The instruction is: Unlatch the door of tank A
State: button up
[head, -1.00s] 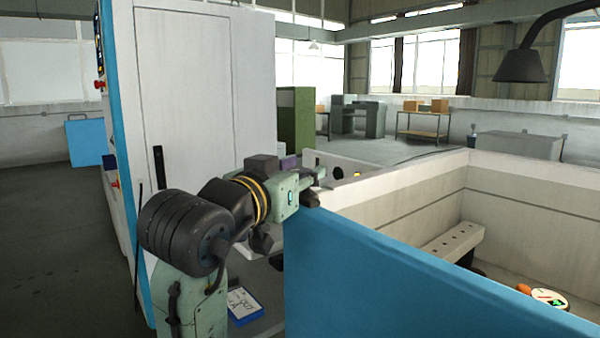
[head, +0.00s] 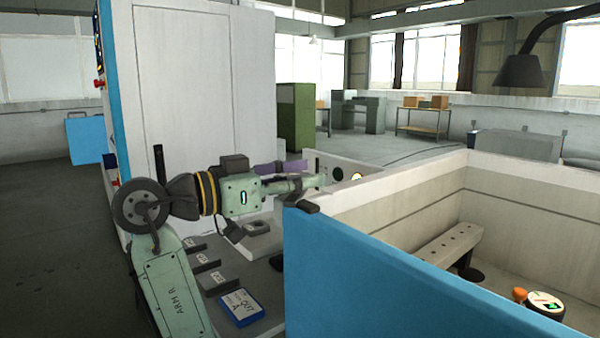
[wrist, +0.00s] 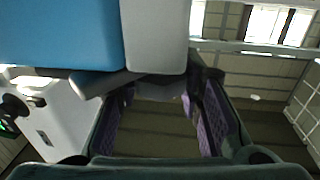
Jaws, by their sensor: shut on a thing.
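The tank (head: 395,197) stands on the right, with pale walls and a blue door panel (head: 400,275) in front. A dark latch piece (head: 308,206) sits at the door's upper left corner. My gripper (head: 322,182) reaches in from the left beside that corner. In the wrist view, the blue panel (wrist: 60,35) and a pale block (wrist: 157,35) are overhead, with a dark latch lever (wrist: 100,86) below them. My gripper's purple-padded fingers (wrist: 155,92) are shut on the latch lever, one to each side. The exact contact is partly hidden.
A tall white and blue cabinet (head: 190,110) stands behind my arm. A low grey surface with labelled plates and a blue-edged sign (head: 241,307) lies below it. The tank's inside holds a pale perforated bar (head: 447,247) and a round device (head: 544,305). Open floor lies at the far left.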

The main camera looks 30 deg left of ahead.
jog(key=m+g+h, duration=0.2)
jog(key=m+g+h+p, duration=0.1)
jog(key=m+g+h, duration=0.1)
jog(key=h, duration=0.1)
jog(key=shift+r+m+h+p, duration=0.2)
jog(key=shift+m+h+p, duration=0.1)
jog(key=shift+f+m+g+h+p, duration=0.1)
jog(key=shift+m+g+h+p, duration=0.1)
jog(key=shift+m+g+h, duration=0.65)
jog(key=shift+m+g+h+p, duration=0.15)
jog(key=shift+m+g+h, duration=0.3)
jog(key=shift+g, duration=0.8)
jog(key=o, duration=1.2)
jog(key=shift+f, duration=0.1)
jog(key=v, duration=1.2)
jog(key=shift+w, duration=0.1)
